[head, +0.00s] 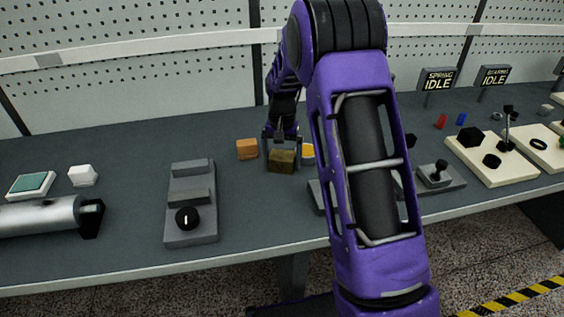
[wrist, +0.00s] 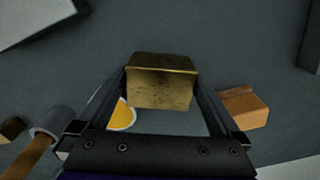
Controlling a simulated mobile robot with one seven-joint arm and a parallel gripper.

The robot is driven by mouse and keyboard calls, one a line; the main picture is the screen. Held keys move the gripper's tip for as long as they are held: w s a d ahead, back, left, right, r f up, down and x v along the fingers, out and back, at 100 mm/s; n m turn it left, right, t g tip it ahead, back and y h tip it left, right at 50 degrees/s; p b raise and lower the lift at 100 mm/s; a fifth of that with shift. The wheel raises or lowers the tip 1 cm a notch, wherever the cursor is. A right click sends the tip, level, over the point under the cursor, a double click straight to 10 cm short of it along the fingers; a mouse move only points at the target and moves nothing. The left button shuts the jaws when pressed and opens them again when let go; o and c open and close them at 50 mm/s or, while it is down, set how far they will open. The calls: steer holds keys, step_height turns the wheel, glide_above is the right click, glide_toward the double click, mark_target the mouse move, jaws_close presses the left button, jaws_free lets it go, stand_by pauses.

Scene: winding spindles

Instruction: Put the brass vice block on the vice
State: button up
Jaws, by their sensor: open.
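The brass vice block (head: 281,161) is a dull gold block on the grey bench, and it also shows in the wrist view (wrist: 160,88). My gripper (head: 282,146) is open above and around it. In the wrist view one finger of my gripper (wrist: 160,80) is on each side of the block; whether they touch it I cannot tell. The vice (head: 191,224) appears to be the grey fixture to the left, with two raised jaws and a black knob at its front. The space between its jaws looks empty.
An orange block (head: 247,149) stands just left of the brass block. A yellow-filled round dish (head: 308,154) is close on its right. A metal cylinder (head: 42,216) and a white block (head: 83,175) lie far left. Bench between the vice and orange block is clear.

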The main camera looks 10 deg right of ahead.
mark_target(281, 155)
jaws_close()
steer(key=shift+r, duration=0.1)
stand_by(0.3)
step_height(281, 155, up, 9)
steer(key=shift+r+p, duration=0.2)
steer(key=shift+p, duration=0.15)
steer(key=shift+r, duration=0.3)
steer(key=shift+a, duration=0.1)
